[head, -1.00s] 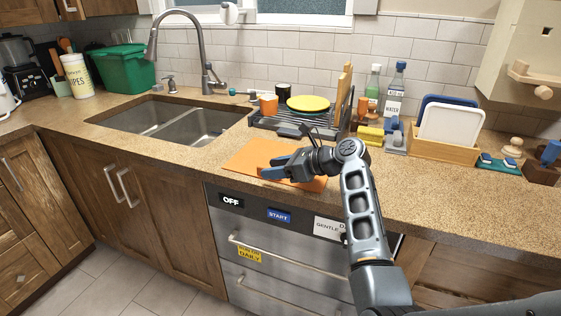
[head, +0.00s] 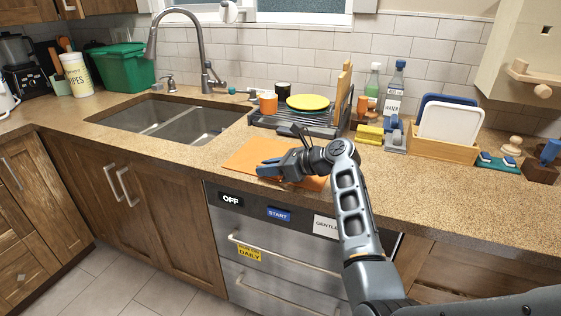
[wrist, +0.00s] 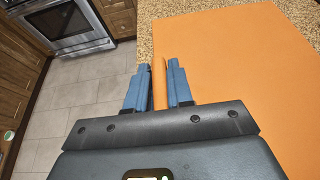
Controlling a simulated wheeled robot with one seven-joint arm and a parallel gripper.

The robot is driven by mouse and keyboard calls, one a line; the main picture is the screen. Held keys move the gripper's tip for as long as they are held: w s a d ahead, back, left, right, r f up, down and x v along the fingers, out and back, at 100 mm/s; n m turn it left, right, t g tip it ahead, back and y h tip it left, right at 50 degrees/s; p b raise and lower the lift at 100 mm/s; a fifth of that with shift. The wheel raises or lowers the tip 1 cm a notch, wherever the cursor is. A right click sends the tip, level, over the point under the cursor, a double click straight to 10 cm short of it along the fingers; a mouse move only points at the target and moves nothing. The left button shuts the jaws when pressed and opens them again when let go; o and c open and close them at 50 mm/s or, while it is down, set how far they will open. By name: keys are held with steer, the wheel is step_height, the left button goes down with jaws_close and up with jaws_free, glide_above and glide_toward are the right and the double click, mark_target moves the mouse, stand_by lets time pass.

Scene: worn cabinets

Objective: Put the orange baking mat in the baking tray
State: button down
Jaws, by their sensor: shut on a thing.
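The orange baking mat (head: 245,156) lies on the countertop in front of the dish rack, close to the counter's front edge. It fills much of the wrist view (wrist: 240,70). My gripper (head: 262,168) is at the mat's front edge. In the wrist view my gripper (wrist: 160,82) has its two blue fingers shut on a raised part of the mat's edge, which stands between them. My arm hides part of the mat's right side in the head view. I cannot make out a baking tray for certain; a white board or tray (head: 451,123) stands in a wooden holder at the right.
The dish rack (head: 292,125) with a yellow plate (head: 308,102) and cups stands behind the mat. The sink (head: 185,125) is to the left. Bottles (head: 395,90) stand by the wall. The counter (head: 420,190) at right front is clear.

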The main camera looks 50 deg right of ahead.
step_height(320, 180, up, 9)
steer(key=shift+r, duration=0.55)
